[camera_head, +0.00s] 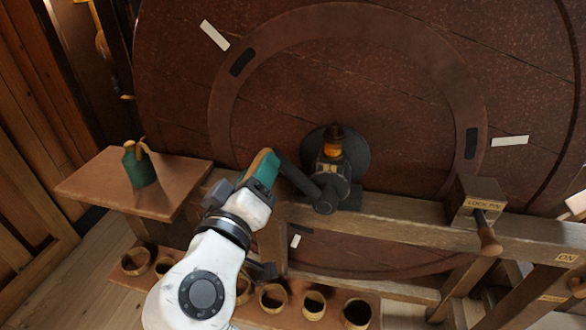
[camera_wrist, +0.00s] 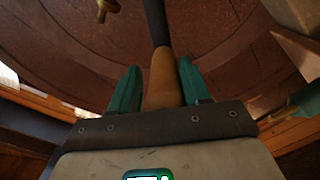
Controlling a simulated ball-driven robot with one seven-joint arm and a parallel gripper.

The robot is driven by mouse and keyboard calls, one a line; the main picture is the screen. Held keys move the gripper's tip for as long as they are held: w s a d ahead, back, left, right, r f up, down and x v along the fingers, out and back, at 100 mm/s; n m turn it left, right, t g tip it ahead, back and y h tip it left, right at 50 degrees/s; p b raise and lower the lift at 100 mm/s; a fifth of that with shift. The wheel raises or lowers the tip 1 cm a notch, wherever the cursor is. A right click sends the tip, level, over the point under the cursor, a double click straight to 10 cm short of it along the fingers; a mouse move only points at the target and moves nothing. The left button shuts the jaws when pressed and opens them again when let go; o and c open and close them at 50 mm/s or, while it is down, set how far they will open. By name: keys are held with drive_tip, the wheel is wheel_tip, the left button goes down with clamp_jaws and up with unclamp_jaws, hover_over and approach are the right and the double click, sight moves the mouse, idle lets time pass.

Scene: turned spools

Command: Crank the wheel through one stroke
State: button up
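The big red-brown wheel (camera_head: 400,80) fills the back of the head view, with a dark ring and pale marks on its face. A dark crank arm (camera_head: 298,180) runs from the hub at the lower middle up and left to a wooden crank handle (camera_head: 258,160). My gripper (camera_head: 263,172) is at that handle, its teal fingers on either side.
A box labelled LOCK PIN (camera_head: 476,194) with a wooden-ended lever (camera_head: 488,235) sits on the beam (camera_head: 390,222) at right. A green can (camera_head: 139,165) stands on a side shelf (camera_head: 90,185) at left. Several wooden cups (camera_head: 272,300) line a low shelf below.

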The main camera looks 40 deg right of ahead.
drive_tip(key=s+d+r+m+b, duration=0.3)
drive_tip(key=s+m+b, duration=0.1)
drive_tip(key=s+m, duration=0.1)
drive_tip(key=shift+d+r, duration=0.25)
drive_tip(key=shift+r, duration=0.05)
drive_tip(key=shift+w+a+f, duration=0.1)
drive_tip(key=shift+w, duration=0.05)
idle(0.7)
drive_tip(key=v, duration=1.1)
idle(1.0)
